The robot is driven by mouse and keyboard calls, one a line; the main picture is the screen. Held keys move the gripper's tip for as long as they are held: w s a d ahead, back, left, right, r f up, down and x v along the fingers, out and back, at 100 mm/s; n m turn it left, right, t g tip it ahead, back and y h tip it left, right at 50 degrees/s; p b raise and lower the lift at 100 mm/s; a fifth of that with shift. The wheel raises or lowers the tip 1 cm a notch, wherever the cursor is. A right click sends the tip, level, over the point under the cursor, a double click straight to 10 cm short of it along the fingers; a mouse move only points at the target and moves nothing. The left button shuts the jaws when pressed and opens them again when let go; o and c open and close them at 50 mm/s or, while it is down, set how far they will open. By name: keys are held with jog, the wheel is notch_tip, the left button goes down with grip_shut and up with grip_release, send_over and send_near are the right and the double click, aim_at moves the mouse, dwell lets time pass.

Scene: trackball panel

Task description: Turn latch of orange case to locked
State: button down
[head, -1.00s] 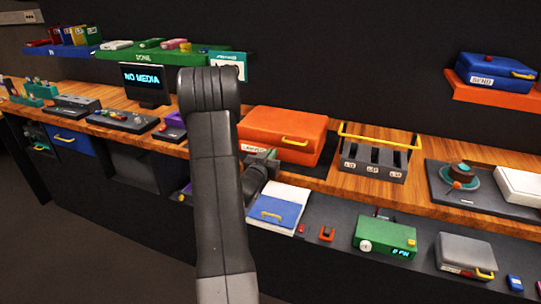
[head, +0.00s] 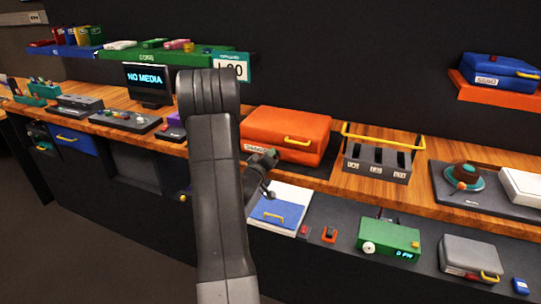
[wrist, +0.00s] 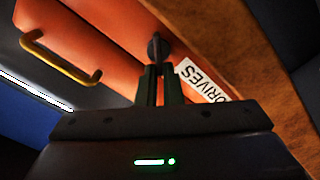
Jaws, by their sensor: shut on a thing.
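The orange case (head: 290,125) lies on the wooden counter, lid down, with a yellow handle (head: 297,141) on its front. In the wrist view the case front (wrist: 105,30) fills the upper left, with a white label reading DRIVES (wrist: 205,82). My gripper (wrist: 158,78) reaches the case front beside this label. Its narrow fingers are shut on a small dark latch knob (wrist: 157,46), whose end shows beyond the fingertips. In the head view my gripper (head: 265,160) is at the case's front left, below the label. The latch's exact angle is hard to tell.
A white and blue binder-like item (head: 280,210) lies on the lower shelf close below my gripper. A grey slotted rack (head: 377,162) with a yellow bar stands right of the case. The wooden counter edge (wrist: 235,50) runs close beside the fingers.

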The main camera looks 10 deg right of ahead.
jog(key=n, duration=0.4)
jog(key=shift+w+a+f+n+p, duration=0.15)
jog(key=shift+f+n+p, duration=0.15)
jog(key=shift+f+p, duration=0.05)
jog(key=shift+f+n+p, duration=0.2)
jog(key=shift+n, duration=0.75)
jog(key=shift+f+n+p, duration=0.15)
jog(key=shift+n, duration=0.8)
jog(key=c, duration=1.6)
grip_release()
jog(key=shift+a, duration=0.1)
jog(key=b+v, duration=0.2)
jog(key=v, duration=1.1)
jog(key=shift+s+a, duration=0.25)
jog(key=shift+s, duration=0.1)
jog(key=shift+w, duration=0.1)
